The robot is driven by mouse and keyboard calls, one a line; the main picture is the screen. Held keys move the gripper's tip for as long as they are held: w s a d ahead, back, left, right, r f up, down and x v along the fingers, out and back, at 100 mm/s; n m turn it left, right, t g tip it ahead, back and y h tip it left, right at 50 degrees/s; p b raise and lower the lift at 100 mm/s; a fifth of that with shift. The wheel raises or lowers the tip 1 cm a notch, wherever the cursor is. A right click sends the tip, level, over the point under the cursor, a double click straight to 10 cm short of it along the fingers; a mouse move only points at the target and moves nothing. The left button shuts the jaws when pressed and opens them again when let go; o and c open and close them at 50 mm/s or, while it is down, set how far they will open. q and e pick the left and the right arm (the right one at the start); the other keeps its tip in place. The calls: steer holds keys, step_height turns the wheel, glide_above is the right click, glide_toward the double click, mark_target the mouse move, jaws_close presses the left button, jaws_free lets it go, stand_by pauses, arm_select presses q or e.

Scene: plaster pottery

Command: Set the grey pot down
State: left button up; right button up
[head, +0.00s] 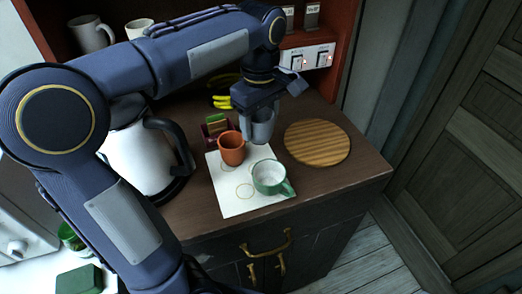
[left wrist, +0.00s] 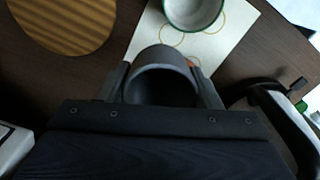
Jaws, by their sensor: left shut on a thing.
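The grey pot (head: 263,130) is held upright or nearly so in my left gripper (head: 258,112), beyond the white paper sheet (head: 230,203) and beside the orange pot (head: 231,148). I cannot tell whether its base touches the counter. In the left wrist view the grey pot's dark open mouth (left wrist: 162,86) sits between the two fingers of my left gripper (left wrist: 163,80). The sheet (left wrist: 228,35) has ring marks drawn on it. A green and white mug (head: 270,177) stands on its right part. My right gripper is not in view.
A round wooden board (head: 317,143) lies to the right on the dark counter (head: 350,176). A white kettle (head: 137,150) with a black handle stands left. A small dark box (head: 213,130) and yellow bananas (head: 224,101) are behind. Wall sockets (head: 308,59) are at the back.

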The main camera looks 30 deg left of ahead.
arm_select(q)
step_height(320, 180, down, 8)
steer(key=shift+f, duration=0.2)
steer(key=shift+s, duration=0.1)
steer(key=o, duration=1)
steer(key=shift+f, duration=0.1)
step_height(320, 180, up, 12)
steer(key=shift+r+p, duration=0.15)
steer(key=shift+p, duration=0.2)
